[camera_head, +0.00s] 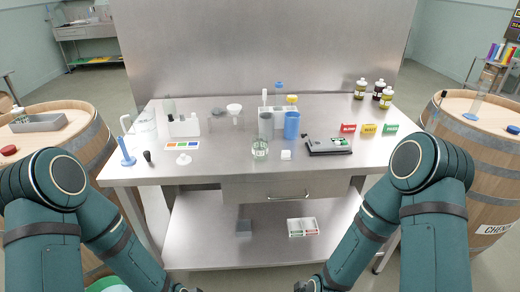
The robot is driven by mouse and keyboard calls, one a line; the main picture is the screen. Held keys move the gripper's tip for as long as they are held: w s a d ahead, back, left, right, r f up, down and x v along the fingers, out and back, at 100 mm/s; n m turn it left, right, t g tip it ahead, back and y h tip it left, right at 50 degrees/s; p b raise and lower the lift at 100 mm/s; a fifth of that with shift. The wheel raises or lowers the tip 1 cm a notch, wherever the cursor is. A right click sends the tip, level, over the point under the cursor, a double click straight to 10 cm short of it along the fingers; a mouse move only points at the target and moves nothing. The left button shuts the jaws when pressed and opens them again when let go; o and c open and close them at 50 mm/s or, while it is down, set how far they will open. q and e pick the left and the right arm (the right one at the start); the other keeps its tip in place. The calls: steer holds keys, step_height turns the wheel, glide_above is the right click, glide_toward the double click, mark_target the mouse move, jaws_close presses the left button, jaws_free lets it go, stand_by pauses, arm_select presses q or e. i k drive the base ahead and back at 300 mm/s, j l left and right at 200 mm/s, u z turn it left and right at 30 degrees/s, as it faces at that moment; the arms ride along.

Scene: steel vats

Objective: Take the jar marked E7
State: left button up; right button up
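No marking E7 can be read on any jar at this size. A small clear glass jar (260,149) stands upright near the front middle of the steel table, with some pale marking on it. Three dark and yellowish bottles with white caps stand at the back right: one at the left (360,88), one in the middle (379,89) and one at the front right (386,98). Their labels are too small to read. My two arms reach down toward the bottom edge, in front of the table. Both grippers are out of frame below.

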mark_target(260, 148)
steer(key=i+j, duration=0.35)
steer(key=i+j+z, duration=0.1)
steer(key=z, duration=0.25)
steer(key=i+j+z, duration=0.15)
steer(key=z, duration=0.15)
steer(key=i+j+z, duration=0.1)
steer(key=z, duration=0.25)
